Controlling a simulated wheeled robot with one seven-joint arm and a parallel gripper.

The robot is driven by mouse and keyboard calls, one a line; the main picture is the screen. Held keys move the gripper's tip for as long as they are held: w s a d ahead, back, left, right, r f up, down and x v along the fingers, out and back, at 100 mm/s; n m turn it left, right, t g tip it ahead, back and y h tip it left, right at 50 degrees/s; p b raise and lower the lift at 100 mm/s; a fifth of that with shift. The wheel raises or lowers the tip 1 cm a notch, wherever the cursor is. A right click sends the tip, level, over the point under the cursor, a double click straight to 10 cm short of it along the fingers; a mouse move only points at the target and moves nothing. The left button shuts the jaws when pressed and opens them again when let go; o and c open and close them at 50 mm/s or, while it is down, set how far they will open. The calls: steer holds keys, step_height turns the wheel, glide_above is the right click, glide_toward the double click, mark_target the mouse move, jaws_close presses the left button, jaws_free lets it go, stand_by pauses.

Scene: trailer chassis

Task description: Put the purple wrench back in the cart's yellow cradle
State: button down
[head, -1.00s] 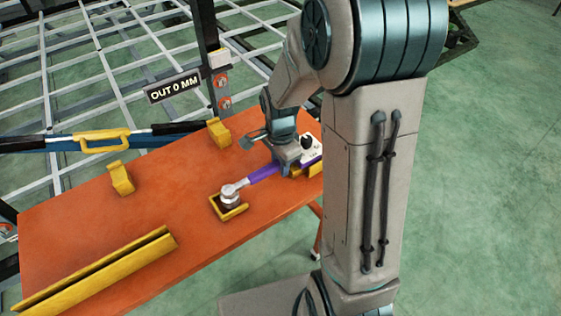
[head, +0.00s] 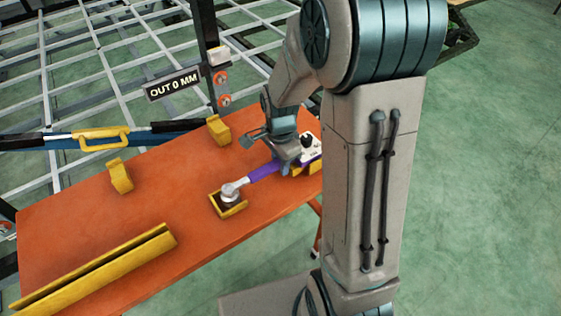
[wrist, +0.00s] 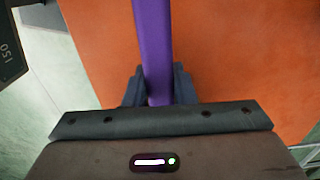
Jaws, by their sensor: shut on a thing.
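The purple wrench (head: 264,172) lies low along the right part of the orange cart top. Its silver head (head: 231,190) is at a yellow cradle piece (head: 231,211), in or just above it; I cannot tell if it touches. More yellow cradle (head: 298,171) shows at the handle end, partly hidden by my gripper. My gripper (head: 284,170) is shut on the purple handle. In the wrist view the handle (wrist: 153,45) runs up the picture from between the fingers of my gripper (wrist: 156,88), above the orange top.
A white unit with a black knob (head: 307,143) is beside my gripper. A long yellow channel (head: 95,272) lies at the cart's front left. Yellow brackets (head: 120,176) (head: 219,130) stand along the back edge, near a blue bar with a yellow handle (head: 102,138). The middle of the orange top (head: 165,205) is clear.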

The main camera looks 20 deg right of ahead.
steer(key=c, duration=0.6)
jaws_free()
steer(key=shift+c, duration=0.2)
steer(key=shift+r+p, duration=3)
steer(key=shift+r, duration=1.05)
steer(key=s+r+n+t, duration=0.3)
steer(key=s+r+n, duration=0.9)
steer(key=s+n, duration=0.2)
steer(key=shift+a+r, duration=0.15)
